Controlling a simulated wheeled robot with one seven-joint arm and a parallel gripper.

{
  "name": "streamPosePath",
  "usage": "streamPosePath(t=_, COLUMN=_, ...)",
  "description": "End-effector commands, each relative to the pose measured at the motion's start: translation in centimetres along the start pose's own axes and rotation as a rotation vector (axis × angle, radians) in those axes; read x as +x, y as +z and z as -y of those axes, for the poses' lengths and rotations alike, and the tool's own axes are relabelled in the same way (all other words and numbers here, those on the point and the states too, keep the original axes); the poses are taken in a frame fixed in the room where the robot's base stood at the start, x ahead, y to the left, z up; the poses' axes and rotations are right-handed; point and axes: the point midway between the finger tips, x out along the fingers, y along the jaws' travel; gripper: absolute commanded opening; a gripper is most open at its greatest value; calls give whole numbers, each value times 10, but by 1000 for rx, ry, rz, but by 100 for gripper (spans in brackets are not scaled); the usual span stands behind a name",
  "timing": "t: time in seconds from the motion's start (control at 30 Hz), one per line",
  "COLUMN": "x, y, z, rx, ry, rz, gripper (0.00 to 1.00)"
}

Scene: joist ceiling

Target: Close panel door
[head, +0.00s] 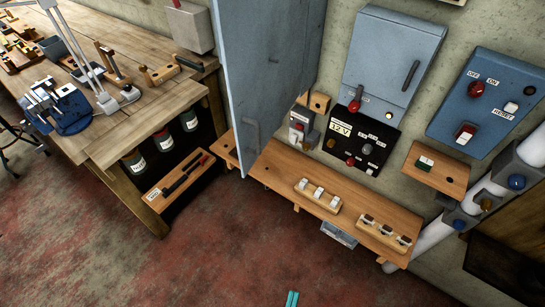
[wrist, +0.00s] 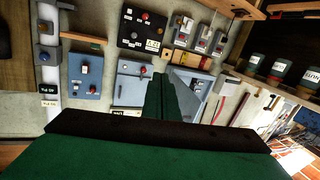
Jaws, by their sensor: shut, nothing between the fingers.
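A tall grey-blue panel door (head: 265,65) stands out from the wall at top centre of the head view, at an angle to the wall. A grey handle (head: 251,135) is on its lower part. My gripper (head: 292,299) shows only as teal fingertips at the bottom edge of the head view, low in the picture and well apart from the door. In the wrist view my dark green gripper fingers (wrist: 165,98) are together and empty, pointing toward the wall. That view looks upside down, and I cannot tell the door's edges there for sure.
A wooden shelf (head: 278,178) with switch blocks runs along the wall right of the door. Above it are a black 12 V panel (head: 352,145), a blue-grey box (head: 385,45) and a blue switch box (head: 490,100). A workbench (head: 125,125) stands left. The red floor (head: 220,260) is clear.

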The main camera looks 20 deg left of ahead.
Motion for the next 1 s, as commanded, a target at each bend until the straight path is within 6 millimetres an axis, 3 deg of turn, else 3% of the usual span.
streamPosePath(t=0.2, x=55, y=-64, z=-3, rx=-268, ry=65, rz=-352, gripper=0)
streamPosePath(t=0.6, x=109, y=-172, z=17, rx=-852, ry=218, rz=-962, gripper=0)
streamPosePath(t=0.8, x=128, y=-203, z=32, rx=-1169, ry=291, rz=-1234, gripper=0)
streamPosePath(t=1.0, x=153, y=-217, z=44, rx=-1498, ry=339, rz=-1483, gripper=0)
